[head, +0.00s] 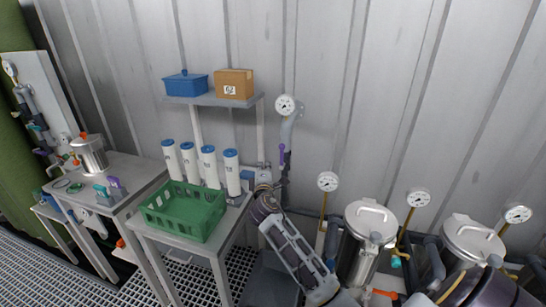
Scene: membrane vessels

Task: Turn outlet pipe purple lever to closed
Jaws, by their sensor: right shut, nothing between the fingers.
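A purple lever (282,153) stands upright on the grey outlet pipe (287,131) against the metal wall, below a round gauge. My right gripper (263,188) is below and slightly left of the lever, apart from it in the picture. It is small and dark here; it is shut and empty. My right arm reaches up to it from the lower right and hides the lower pipework. My left gripper is not in view.
A green crate (184,228) and several white filter cartridges (231,172) stand on the table left of my right gripper. A shelf (212,99) holds a blue box (186,84) and a cardboard box (234,84). Steel vessels (366,232) with gauges stand to the right.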

